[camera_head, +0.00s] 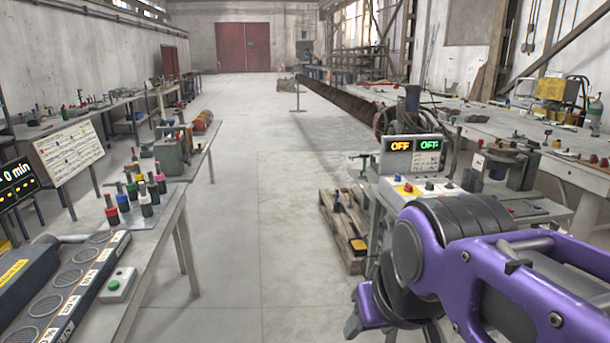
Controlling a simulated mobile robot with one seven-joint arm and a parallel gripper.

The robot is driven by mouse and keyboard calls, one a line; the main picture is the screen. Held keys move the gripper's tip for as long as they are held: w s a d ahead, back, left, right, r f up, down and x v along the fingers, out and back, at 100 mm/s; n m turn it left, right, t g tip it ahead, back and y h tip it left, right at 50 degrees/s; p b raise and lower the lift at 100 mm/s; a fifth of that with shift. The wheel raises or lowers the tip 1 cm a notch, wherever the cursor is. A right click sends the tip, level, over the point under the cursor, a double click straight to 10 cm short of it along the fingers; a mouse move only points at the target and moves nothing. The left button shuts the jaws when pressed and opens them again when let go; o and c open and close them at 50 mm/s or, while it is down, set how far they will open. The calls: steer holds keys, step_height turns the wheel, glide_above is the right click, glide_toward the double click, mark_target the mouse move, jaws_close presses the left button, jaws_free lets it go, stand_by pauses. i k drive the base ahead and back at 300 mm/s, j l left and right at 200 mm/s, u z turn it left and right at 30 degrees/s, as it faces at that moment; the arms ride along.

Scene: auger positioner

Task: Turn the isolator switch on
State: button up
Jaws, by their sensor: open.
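A control box (411,157) stands at right of centre, with two lit displays that both read OFF, one orange and one green. On the sloped panel below them is a yellow plate with a small red part (407,189), which looks like the isolator switch. It is too small to tell its handle's angle. My purple arm fills the lower right. My gripper (368,312) is low, below and in front of the panel, apart from it. One purple finger with a grey tip shows, and the rest is hidden behind my wrist.
A bench (160,232) on the left holds coloured-top terminals, a grey unit with round vents and a small box with a green button (118,284). A wooden pallet (343,228) lies beside the control stand. A long auger (340,98) runs behind. The middle floor is clear.

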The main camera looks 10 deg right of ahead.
mark_target(409, 188)
steer(key=i+l, duration=0.55)
steer(key=l, duration=0.2)
steer(key=i+l, duration=0.6)
steer(key=l, duration=0.1)
